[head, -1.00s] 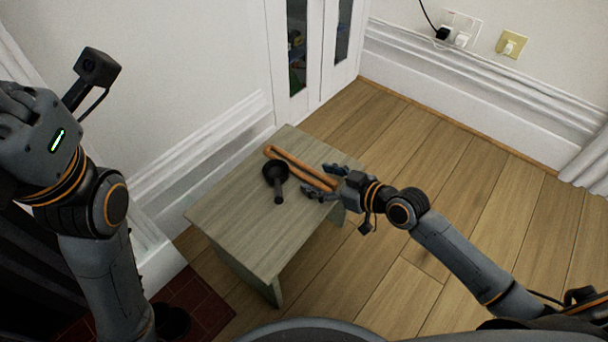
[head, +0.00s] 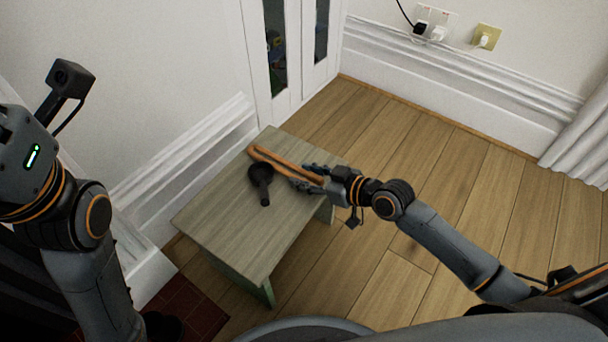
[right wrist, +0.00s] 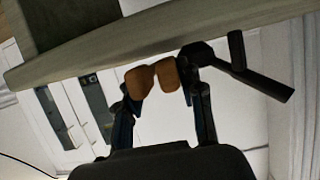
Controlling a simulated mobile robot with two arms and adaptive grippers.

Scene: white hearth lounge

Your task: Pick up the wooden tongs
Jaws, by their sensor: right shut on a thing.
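The wooden tongs (head: 257,150) are orange-brown and lie at the far right part of the small table in the head view. Their two ends (right wrist: 141,82) show in the right wrist view between my right gripper's fingers (right wrist: 160,84). In the head view my right gripper (head: 310,178) reaches in from the right and is shut on the tongs' near end. I cannot tell whether the tongs are raised off the tabletop. My left arm is at the left edge, and its gripper's fingers are not clearly shown.
A black round-headed tool with a handle (head: 263,190) lies close beside the tongs. The pale wooden table (head: 225,225) has a bare near half. A white wall and cabinet (head: 275,60) stand behind it. The wooden floor (head: 430,170) is clear to the right.

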